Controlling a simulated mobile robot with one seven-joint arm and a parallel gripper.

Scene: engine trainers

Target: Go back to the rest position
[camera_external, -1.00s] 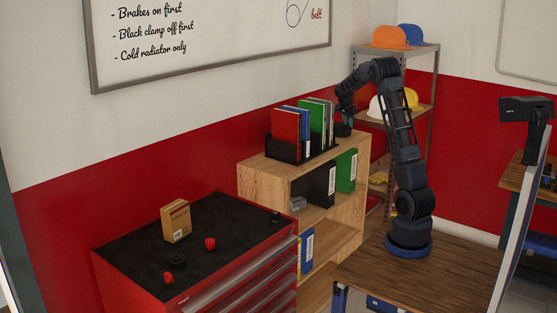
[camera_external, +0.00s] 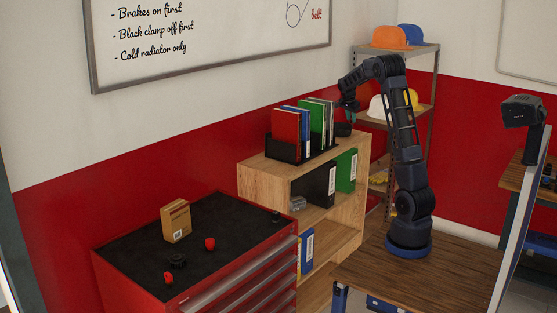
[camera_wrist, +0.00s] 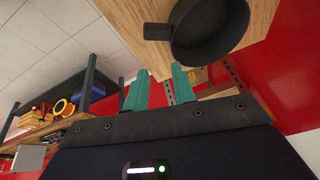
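My gripper (camera_external: 350,108) is above the right end of the wooden shelf unit, at the end of my raised, bent arm. In the wrist view, the two teal fingers (camera_wrist: 160,88) stand apart with nothing between them. A round black cup-like thing with a short handle (camera_wrist: 243,15) rests on the wooden top and lies beyond the fingertips, clear of them. It also shows in the external view (camera_external: 343,130) just below my gripper, on the shelf unit's top.
The wooden shelf unit (camera_external: 262,167) carries a black rack of colored binders (camera_external: 285,127) close left of my gripper. A metal rack with helmets (camera_external: 435,85) stands behind my arm. A red tool cabinet (camera_external: 125,285) holds a box and small parts. A black device (camera_external: 522,111) is at far right.

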